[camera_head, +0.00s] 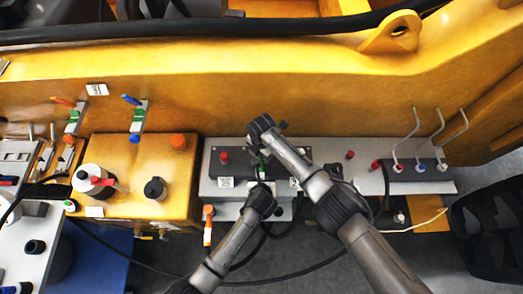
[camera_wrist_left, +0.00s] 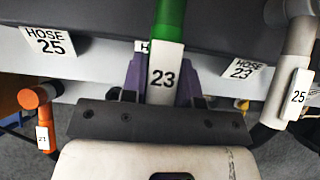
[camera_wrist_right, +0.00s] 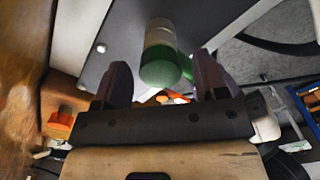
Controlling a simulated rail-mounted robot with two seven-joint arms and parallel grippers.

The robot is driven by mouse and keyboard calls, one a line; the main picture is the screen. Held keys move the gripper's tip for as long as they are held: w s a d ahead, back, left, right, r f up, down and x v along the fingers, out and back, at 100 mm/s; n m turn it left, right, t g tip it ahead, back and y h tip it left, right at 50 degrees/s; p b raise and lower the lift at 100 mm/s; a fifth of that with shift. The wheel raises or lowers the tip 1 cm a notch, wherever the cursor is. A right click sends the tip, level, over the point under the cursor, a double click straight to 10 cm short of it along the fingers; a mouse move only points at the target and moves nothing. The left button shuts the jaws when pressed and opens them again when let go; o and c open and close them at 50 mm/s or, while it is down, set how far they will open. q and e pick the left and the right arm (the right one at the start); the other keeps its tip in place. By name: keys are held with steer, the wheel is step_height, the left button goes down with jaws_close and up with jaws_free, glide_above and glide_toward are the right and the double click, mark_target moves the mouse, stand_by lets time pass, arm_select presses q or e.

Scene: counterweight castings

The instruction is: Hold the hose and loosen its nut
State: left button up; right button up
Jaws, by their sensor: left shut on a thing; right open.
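A green hose (camera_wrist_left: 171,18) with a white tag reading 23 (camera_wrist_left: 163,72) stands between the purple fingers of my left gripper (camera_wrist_left: 161,88), which is shut on it. In the head view, my left gripper (camera_head: 262,183) is at the front of the grey unit, with a bit of green (camera_head: 262,161) showing just beyond it. My right gripper (camera_head: 266,143) reaches over the unit from the right. In the right wrist view, its open fingers (camera_wrist_right: 163,80) are on either side of a green cylindrical part with a pale end (camera_wrist_right: 160,55). I cannot make out the nut separately.
A grey hose tagged 25 (camera_wrist_left: 298,92) and an orange hose (camera_wrist_left: 38,97) hang nearby. A yellow tank (camera_head: 120,160) stands left; bent levers (camera_head: 440,125) rise at right.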

steer(key=shift+r, duration=0.1)
step_height(320, 180, up, 12)
stand_by(0.6)
arm_select(q)
steer(key=o, duration=1)
